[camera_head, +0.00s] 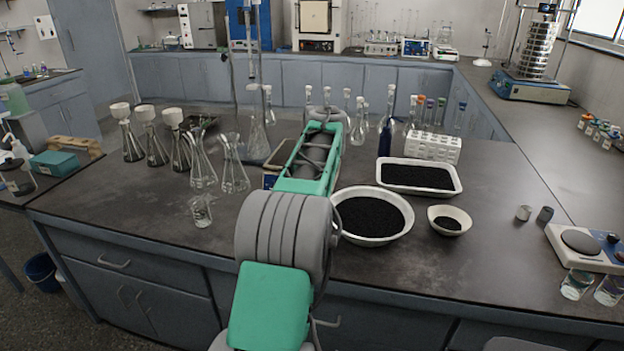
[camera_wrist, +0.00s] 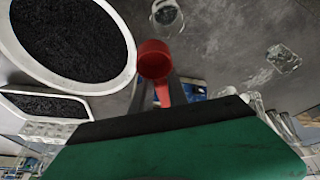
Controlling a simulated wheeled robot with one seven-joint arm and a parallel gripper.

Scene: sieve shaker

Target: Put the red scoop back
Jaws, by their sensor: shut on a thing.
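The red scoop (camera_wrist: 154,60) shows in the wrist view with its round cup toward the camera and its handle running down between my gripper's fingers. My gripper (camera_wrist: 158,92) is shut on the handle and holds the scoop above the dark bench. The scoop and my gripper are hidden behind my arm in the head view. What is inside the cup cannot be made out.
A white round bowl (camera_head: 370,241) of black granules stands right of my arm, with a white tray (camera_head: 420,192) behind and a small dish (camera_head: 464,216) beside it. Flasks (camera_head: 233,178) and a beaker (camera_head: 201,213) stand left. The bench front is mostly clear.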

